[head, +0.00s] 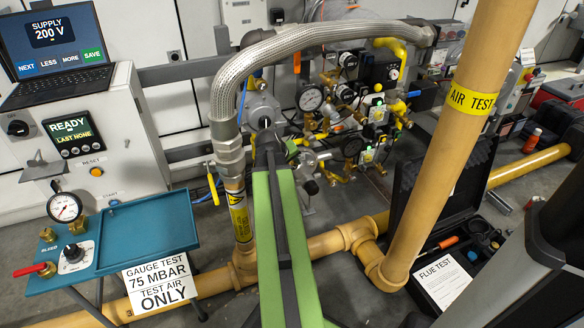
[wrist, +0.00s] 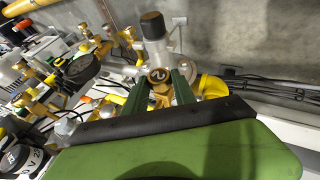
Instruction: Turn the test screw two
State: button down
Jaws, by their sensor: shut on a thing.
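The test screw marked 2 (wrist: 159,76) is a round brass head on a grey fitting, in the middle of the wrist view. My gripper (wrist: 160,85) has its dark green fingers on either side of the screw's brass body and is shut on it. The numeral on its face shows tilted. In the head view my gripper (head: 268,138) is at the far end of my green arm, among the valve fittings. The screw itself cannot be made out there.
A braided hose (head: 310,38) arches over the fittings, and a tan pipe (head: 440,150) slants up at right. A teal tray table (head: 150,235) with a gauge (head: 64,207) stands at left. A laptop (head: 58,50) reads 200 V; a panel (head: 73,134) reads READY, LAST NONE.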

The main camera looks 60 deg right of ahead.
jog(key=shift+h, duration=0.3)
dwell(0.4)
jog(key=c, duration=1)
grip_release()
jog(key=shift+c, duration=0.2)
